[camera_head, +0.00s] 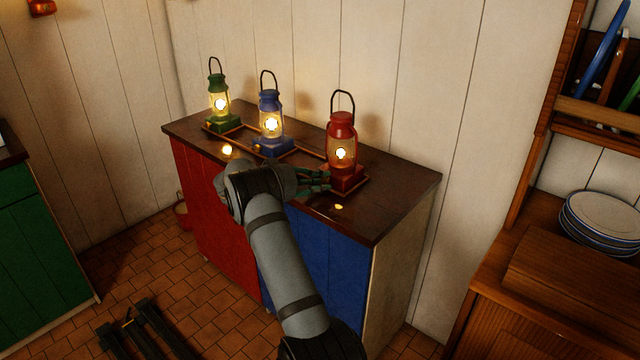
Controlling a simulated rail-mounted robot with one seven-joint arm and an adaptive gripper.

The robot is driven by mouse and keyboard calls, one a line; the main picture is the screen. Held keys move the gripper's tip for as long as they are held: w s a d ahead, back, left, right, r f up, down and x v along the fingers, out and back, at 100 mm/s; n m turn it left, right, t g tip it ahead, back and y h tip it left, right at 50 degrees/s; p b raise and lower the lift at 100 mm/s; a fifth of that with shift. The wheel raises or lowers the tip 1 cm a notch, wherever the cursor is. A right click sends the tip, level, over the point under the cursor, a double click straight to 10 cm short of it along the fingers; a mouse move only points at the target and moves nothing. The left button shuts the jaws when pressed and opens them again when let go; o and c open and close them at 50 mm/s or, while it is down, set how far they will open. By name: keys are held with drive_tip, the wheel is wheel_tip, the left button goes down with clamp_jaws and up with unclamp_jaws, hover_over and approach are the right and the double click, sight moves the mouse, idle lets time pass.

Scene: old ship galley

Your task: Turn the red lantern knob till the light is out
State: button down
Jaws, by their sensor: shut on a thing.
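The red lantern (342,133) stands upright at the right end of a row of lanterns on the dark wooden cabinet top. Its light is lit and glows yellow-white. My gripper (326,181) is at the left front of the red lantern's base, with its fingers pointing right. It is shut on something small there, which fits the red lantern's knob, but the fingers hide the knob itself.
A blue lantern (270,118) and a green lantern (219,104), both lit, stand to the left on the same cabinet top (402,186). The top is bare to the right of the red lantern. A sideboard with stacked plates (602,219) stands at the right.

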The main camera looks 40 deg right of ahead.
idle(0.4)
drive_tip(key=c, duration=1.8)
unclamp_jaws()
drive_tip(key=shift+a, duration=0.1)
drive_tip(key=v, duration=1.2)
drive_tip(key=shift+w, duration=0.15)
